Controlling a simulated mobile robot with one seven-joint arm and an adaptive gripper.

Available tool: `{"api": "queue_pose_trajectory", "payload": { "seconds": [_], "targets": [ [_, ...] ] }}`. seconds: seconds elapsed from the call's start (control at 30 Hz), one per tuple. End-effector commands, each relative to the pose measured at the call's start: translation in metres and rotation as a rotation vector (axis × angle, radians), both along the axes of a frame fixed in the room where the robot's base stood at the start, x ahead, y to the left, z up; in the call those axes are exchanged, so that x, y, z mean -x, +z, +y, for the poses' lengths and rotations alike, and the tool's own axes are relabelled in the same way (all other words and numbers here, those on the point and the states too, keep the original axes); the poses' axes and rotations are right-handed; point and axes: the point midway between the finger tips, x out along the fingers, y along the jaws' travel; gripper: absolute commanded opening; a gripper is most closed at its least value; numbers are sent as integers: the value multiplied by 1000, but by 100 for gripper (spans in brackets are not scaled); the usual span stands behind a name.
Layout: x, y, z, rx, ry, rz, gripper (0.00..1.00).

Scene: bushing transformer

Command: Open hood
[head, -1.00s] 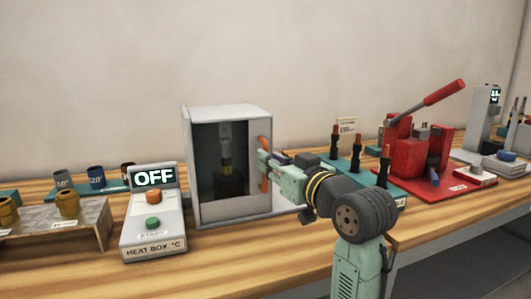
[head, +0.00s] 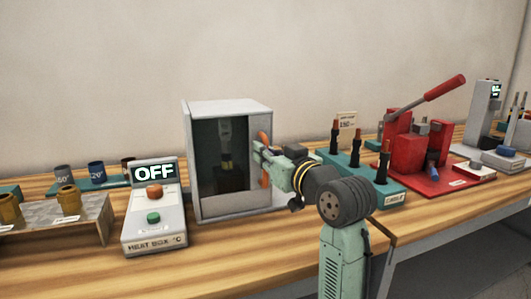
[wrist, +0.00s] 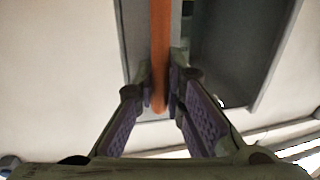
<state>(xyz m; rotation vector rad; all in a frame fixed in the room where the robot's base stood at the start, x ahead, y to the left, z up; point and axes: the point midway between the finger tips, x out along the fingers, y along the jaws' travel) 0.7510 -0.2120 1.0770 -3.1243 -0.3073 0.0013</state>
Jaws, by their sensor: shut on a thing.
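The heat box (head: 225,112) is a grey cabinet with a dark front window (head: 205,165), and that front looks closed in the head view. A dim upright object (head: 226,145) shows behind the window. An orange upright handle (head: 264,180) is at the box's right front edge. My gripper (head: 260,160) is shut on the handle from the right. In the wrist view the orange handle (wrist: 160,50) runs between the two fingertips (wrist: 160,88). A grey panel lies behind the handle, with a dark area to its right. Part of the handle is hidden by my fingers.
A control box (head: 154,220) reading OFF stands close left of the heat box. A block (head: 55,222) with brass parts is at the far left.

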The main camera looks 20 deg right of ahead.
Motion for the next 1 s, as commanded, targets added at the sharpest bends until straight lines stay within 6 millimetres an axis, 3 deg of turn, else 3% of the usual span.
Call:
{"api": "queue_pose_trajectory", "payload": {
  "seconds": [0.67,0.87,1.0],
  "targets": [
    [0,1,-7,-1,-2,-1,0],
    [0,2,-42,-4,-4,0,0],
    [0,2,-80,-4,-5,-1,0]
  ]
}}
